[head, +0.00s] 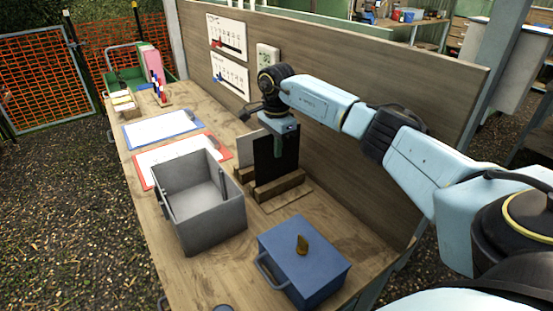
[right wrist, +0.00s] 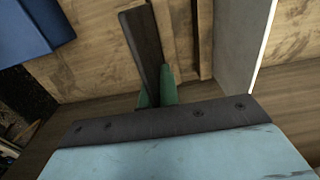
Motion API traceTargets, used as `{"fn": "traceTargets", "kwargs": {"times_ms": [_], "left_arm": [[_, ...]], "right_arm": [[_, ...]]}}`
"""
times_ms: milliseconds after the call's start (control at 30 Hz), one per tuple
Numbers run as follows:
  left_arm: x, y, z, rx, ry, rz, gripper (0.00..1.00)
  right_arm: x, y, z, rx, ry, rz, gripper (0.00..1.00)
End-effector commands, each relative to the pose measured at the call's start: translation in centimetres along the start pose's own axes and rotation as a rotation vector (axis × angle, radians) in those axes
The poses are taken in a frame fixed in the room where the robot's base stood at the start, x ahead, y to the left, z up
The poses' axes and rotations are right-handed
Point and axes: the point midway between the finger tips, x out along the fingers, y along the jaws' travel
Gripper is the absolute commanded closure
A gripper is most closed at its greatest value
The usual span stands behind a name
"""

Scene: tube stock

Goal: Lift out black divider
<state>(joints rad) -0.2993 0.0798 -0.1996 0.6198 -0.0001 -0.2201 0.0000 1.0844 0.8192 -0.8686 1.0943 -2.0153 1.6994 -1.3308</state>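The black divider (head: 265,160) stands upright in a wooden rack (head: 282,188); its lower edge is hidden behind the front bar. My right gripper (head: 278,146) is at its upper part, with the green fingers pointing down. In the right wrist view, the fingers (right wrist: 157,90) are close together on either side of the dark panel (right wrist: 142,40), seemingly shut on it. A pale grey divider (head: 245,150) stands beside it in the rack, apart from the gripper; it also shows in the right wrist view (right wrist: 238,40). My left gripper is not in view.
An open grey bin (head: 205,225) stands left of the rack. A blue box (head: 315,262) with a yellowish knob is in front. Red and blue clipboards (head: 150,165) lie farther back. A wooden back panel (head: 350,130) rises close behind the rack.

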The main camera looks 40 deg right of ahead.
Motion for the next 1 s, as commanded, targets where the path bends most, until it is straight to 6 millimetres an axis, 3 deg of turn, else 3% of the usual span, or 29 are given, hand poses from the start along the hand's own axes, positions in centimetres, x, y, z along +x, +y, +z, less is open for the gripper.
{"fn": "traceTargets", "kwargs": {"times_ms": [100,300,1000], "left_arm": [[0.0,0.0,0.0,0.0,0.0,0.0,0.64],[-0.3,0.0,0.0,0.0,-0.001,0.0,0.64],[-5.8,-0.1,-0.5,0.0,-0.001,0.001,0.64]], "right_arm": [[-2.5,-0.1,0.0,0.0,0.0,-0.002,1.0],[-5.3,0.0,0.0,0.001,0.0,-0.001,1.0],[-11.3,0.0,0.0,0.001,0.0,0.001,1.0]]}}
